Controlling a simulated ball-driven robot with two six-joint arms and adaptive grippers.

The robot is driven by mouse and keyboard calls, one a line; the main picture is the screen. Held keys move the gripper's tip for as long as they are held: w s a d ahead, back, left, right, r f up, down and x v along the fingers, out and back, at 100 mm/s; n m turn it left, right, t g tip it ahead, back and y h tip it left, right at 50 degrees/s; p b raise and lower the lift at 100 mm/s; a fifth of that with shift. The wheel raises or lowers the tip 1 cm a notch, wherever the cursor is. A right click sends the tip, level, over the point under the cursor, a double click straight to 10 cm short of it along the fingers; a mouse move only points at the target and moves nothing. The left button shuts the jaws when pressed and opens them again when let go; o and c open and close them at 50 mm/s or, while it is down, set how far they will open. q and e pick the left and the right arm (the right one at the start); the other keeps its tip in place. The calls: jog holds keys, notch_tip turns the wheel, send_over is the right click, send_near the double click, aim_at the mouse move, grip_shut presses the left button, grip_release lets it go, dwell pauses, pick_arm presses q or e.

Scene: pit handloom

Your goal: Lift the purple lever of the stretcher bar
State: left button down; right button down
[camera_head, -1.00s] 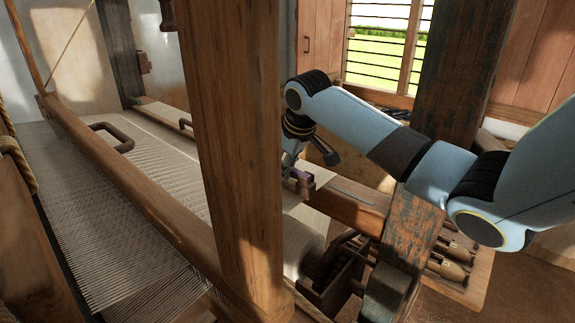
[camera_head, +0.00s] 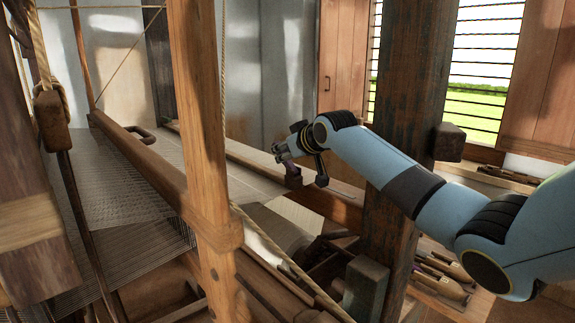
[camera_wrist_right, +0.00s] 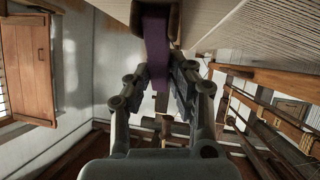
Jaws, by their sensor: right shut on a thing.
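The purple lever (camera_head: 292,169) is a small piece at the right side of the woven cloth, partly hidden by my right gripper in the head view. In the right wrist view the purple lever (camera_wrist_right: 155,38) runs down from a brown wooden end of the stretcher bar (camera_wrist_right: 177,22) and passes between my fingers. My right gripper (camera_head: 283,153) is shut on the lever. Its two fingers also show in the wrist view (camera_wrist_right: 159,85), one on each side of the lever. Most of the stretcher bar is hidden. My left gripper is not in view.
A thick wooden post (camera_head: 203,130) stands in front of the cloth, and a dark post (camera_head: 400,120) stands behind my right arm. The beater beam (camera_head: 135,155) crosses the warp at left. A tray of shuttles (camera_head: 440,280) lies at lower right. A rope (camera_head: 285,262) slants across the front.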

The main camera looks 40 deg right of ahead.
jog(key=shift+s+t, duration=0.2)
jog(key=shift+t, duration=0.2)
jog(key=shift+s+b, duration=0.1)
jog(key=shift+b, duration=0.3)
jog(key=shift+s+r+t, duration=0.1)
jog(key=shift+t, duration=0.3)
jog(key=shift+s+r+t+b, duration=0.15)
jog(key=shift+t+b, duration=0.2)
jog(key=shift+t, duration=0.05)
jog(key=c, duration=1.2)
grip_release()
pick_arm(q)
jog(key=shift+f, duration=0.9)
pick_arm(e)
jog(key=v, duration=1.2)
